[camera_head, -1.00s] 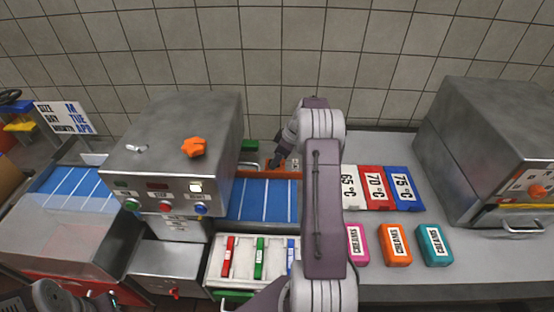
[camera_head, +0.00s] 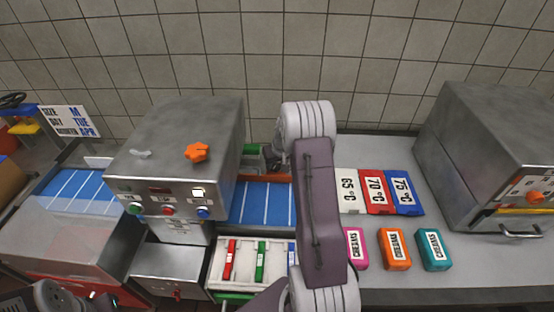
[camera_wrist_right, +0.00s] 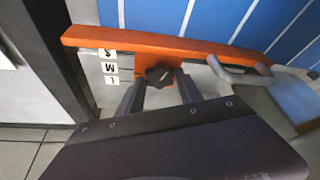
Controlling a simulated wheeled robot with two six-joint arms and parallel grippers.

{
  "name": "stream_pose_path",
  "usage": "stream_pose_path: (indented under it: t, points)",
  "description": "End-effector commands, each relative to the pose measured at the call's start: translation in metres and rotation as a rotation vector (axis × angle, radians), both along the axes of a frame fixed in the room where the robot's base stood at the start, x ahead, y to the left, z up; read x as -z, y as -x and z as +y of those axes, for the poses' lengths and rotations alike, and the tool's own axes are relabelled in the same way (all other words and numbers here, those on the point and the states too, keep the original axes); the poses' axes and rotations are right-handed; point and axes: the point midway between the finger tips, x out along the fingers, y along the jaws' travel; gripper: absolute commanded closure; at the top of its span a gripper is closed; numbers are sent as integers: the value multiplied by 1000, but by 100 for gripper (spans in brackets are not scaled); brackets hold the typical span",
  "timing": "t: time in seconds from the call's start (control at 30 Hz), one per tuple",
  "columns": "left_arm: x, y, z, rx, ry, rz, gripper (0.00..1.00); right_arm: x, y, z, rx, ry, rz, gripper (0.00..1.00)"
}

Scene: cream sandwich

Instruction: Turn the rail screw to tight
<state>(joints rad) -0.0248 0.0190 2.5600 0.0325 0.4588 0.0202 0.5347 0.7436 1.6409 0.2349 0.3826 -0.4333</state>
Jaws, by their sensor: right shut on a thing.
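The rail screw (camera_wrist_right: 159,76) is a small black lobed knob on an orange rail (camera_wrist_right: 190,47) in the right wrist view. My right gripper (camera_wrist_right: 158,84) has one finger on each side of the knob and is shut on it. White labels S, M and L (camera_wrist_right: 109,68) sit left of the knob, upside down in this view. In the head view my right gripper (camera_head: 275,162) is a dark shape at the back of the blue belt (camera_head: 263,203), and my arm hides the screw. Only part of my left arm shows at the bottom left; its gripper is out of view.
A grey machine (camera_head: 180,130) with an orange knob (camera_head: 197,151) stands left of my right arm. Temperature cards (camera_head: 375,190) and several coloured cream blocks (camera_head: 395,249) lie right of it. A metal oven-like box (camera_head: 490,150) stands at the far right. A grey hook-shaped handle (camera_wrist_right: 240,73) is beside the rail.

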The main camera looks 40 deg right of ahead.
Motion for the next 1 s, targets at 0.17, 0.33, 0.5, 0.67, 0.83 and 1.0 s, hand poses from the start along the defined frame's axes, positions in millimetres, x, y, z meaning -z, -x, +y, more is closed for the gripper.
stream_pose_path:
  t: [0.17,0.33,0.5,0.67,0.83,1.0]
  points:
    - [-19,0,0,0,0,0,64,-4,-2,3,158,2,-1,98]
    - [-9,0,0,0,0,0,64,2,-4,4,317,4,-4,98]
    - [14,0,0,0,0,0,64,5,-5,5,468,3,-6,98]
    - [32,0,0,0,0,0,64,5,-6,5,591,2,-6,98]
    - [44,0,0,0,0,0,64,3,-6,6,691,0,-5,98]
    - [50,0,0,0,0,0,64,1,-6,6,757,0,-4,98]
